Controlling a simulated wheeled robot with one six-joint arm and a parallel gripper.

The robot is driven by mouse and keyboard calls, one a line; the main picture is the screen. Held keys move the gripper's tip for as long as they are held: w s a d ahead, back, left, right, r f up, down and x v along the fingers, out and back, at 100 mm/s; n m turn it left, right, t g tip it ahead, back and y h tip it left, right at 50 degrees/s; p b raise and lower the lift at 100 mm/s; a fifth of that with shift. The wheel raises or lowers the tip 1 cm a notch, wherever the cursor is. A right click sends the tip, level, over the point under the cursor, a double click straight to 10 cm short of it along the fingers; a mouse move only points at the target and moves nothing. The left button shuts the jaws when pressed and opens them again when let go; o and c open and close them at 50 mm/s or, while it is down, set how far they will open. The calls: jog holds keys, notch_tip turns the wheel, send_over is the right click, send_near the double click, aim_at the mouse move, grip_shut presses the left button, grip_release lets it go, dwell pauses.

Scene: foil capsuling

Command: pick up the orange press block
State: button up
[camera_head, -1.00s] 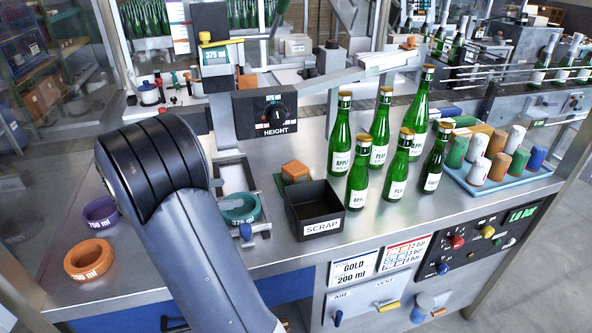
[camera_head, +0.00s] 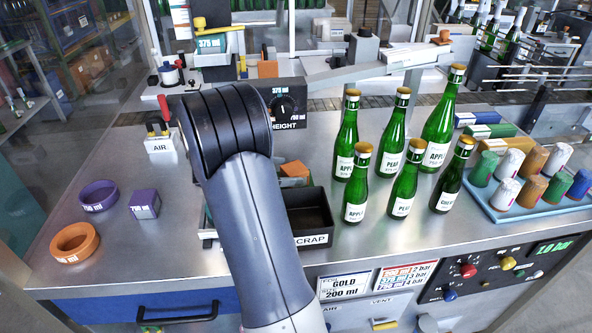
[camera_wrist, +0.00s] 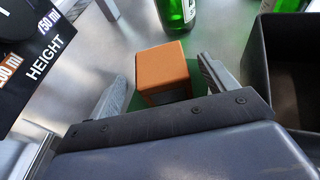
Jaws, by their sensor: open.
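The orange press block (camera_wrist: 163,69) sits on a green patch (camera_wrist: 197,123) on the metal bench in the wrist view. In the head view, part of the block (camera_head: 293,171) shows behind my arm, beside the scrap bin. My gripper (camera_wrist: 165,75) is open in the wrist view, one finger on each side of the block, with a gap at the left finger and the right finger close to the block. I cannot tell whether the right finger touches it. In the head view my arm hides the gripper.
The black scrap bin (camera_head: 318,222) stands just right of the block. Several green bottles (camera_head: 404,178) stand further right. The height dial box (camera_head: 287,104) is behind. Orange (camera_head: 75,242) and purple (camera_head: 98,195) rings and a purple block (camera_head: 145,204) lie at left, with clear bench around them.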

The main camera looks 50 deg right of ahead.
aim_at(300, 170)
jog(key=p+x, duration=0.1)
jog(key=x, duration=0.4)
jog(key=shift+s+d+r, duration=0.1)
jog(key=c, duration=1.1)
